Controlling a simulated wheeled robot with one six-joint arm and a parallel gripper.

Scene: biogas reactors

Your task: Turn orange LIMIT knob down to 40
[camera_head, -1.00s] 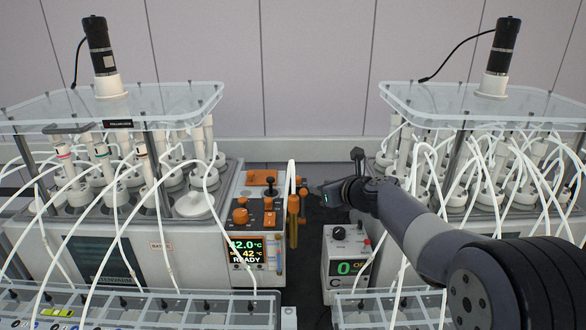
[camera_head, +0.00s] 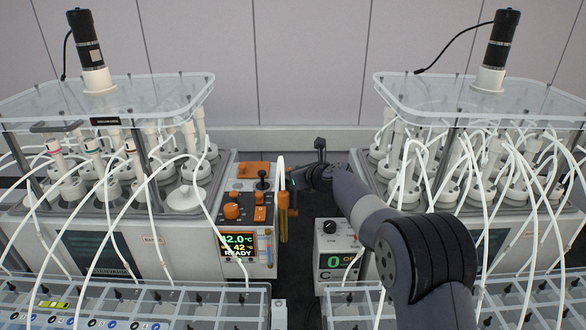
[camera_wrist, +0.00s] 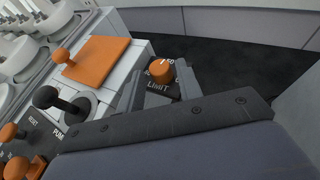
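The orange LIMIT knob (camera_wrist: 162,72) shows in the wrist view, on a dark plate lettered "LIMIT" with a scale mark reading about 50 beside it. My gripper (camera_wrist: 160,84) has its two grey fingers apart, one on each side of the knob; whether they touch it I cannot tell. In the head view my gripper (camera_head: 293,180) is at the back right of the left reactor's control unit (camera_head: 262,262) and hides the knob. The unit's display (camera_head: 239,246) reads 42.0 °C, with 42 below it and READY.
An orange panel (camera_wrist: 95,61) with an orange ball-topped lever and a black lever (camera_wrist: 47,98) stand left of the knob. A small white box (camera_head: 333,245) with a black dial sits right of the unit. White tubes (camera_head: 485,185) arch around the right reactor, near my arm.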

